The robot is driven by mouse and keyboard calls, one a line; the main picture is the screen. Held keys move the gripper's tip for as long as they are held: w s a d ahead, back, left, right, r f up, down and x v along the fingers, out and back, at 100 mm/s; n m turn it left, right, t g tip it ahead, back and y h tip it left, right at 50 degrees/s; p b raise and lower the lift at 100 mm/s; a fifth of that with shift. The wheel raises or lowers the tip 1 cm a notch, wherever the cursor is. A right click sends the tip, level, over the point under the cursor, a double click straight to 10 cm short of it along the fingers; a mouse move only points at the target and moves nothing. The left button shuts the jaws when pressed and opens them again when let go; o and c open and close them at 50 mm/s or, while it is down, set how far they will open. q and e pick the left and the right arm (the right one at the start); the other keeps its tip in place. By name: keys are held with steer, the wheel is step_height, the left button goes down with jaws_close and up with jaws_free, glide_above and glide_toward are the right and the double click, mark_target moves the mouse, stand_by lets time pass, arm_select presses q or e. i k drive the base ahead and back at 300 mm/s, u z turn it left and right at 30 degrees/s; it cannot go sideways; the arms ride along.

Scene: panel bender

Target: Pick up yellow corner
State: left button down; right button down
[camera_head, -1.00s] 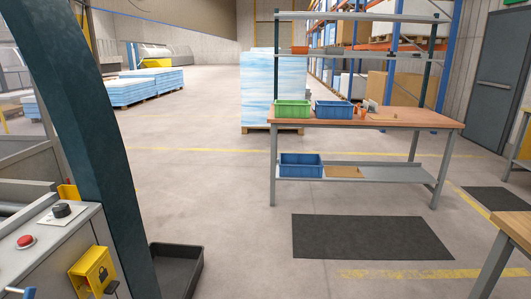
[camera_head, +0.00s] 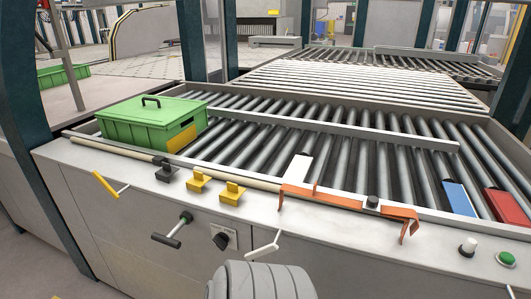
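Two small yellow pieces sit on the pale front ledge of a roller table: a left yellow piece (camera_head: 199,181) and a right yellow piece (camera_head: 232,193). Both look like small stepped blocks; I cannot tell which of them is the yellow corner. A similar black piece (camera_head: 166,171) sits to their left. A yellow patch (camera_head: 182,139) shows on the end of the lidded green box (camera_head: 145,124). Neither of my grippers is in view.
The roller table (camera_head: 340,155) fills the middle. An orange bracket (camera_head: 345,200) lies along its front edge. A yellow handle (camera_head: 108,185), a black handle (camera_head: 171,236) and a white handle (camera_head: 264,245) stick out from the front panel. Dark green posts (camera_head: 202,40) stand behind.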

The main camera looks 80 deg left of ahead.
mark_target(230, 195)
steer(key=u, duration=3)
